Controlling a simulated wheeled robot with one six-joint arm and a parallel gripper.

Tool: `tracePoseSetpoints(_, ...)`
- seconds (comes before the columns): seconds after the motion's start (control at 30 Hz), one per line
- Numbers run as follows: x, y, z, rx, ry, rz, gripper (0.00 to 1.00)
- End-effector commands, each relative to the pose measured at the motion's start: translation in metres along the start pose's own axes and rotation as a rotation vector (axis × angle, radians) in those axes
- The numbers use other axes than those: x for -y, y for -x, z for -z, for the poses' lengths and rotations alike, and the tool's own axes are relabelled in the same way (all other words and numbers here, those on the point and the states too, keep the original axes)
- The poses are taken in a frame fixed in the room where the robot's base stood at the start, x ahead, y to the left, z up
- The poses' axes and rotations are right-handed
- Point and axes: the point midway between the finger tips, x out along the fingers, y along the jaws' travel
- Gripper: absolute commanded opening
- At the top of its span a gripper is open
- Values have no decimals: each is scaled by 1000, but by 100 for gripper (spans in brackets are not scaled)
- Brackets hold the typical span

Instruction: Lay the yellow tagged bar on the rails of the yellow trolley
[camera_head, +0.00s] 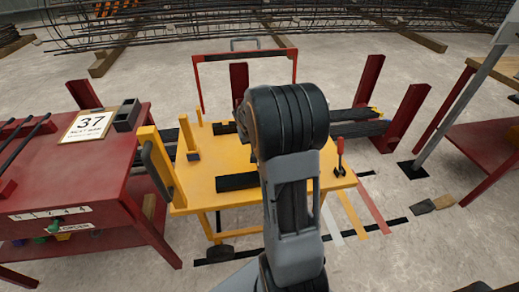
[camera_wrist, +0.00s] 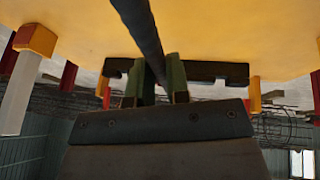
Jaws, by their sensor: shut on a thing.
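The yellow trolley (camera_head: 202,190) stands in front of me in the head view. Black blocks lie on its deck, one near the front (camera_head: 237,182) and one farther back (camera_head: 224,128). In the wrist view my gripper (camera_wrist: 158,80) is shut on a dark bar (camera_wrist: 140,25), which runs up the picture between the fingers. The trolley's yellow deck (camera_wrist: 230,35) fills the top of that view, with a black notched rail (camera_wrist: 215,72) close by the fingers. Contact between bar and rail cannot be told. No yellow tag shows on the bar. In the head view my arm hides the gripper and bar.
Red posts (camera_head: 408,115) rise behind the trolley on the right. A red-handled tool (camera_head: 340,157) stands on the deck's right side. A rebar cage (camera_head: 200,30) lies at the back.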

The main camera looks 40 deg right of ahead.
Motion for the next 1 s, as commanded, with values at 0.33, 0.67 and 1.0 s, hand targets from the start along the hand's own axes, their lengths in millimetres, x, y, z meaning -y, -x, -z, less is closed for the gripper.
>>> tracePoseSetpoints(0.33,-8,-16,0,-2,-3,-1,0)
tracePoseSetpoints(0.67,-6,-50,-12,-2,-2,0,0)
tracePoseSetpoints(1.0,-5,-52,-12,-4,-2,0,0)
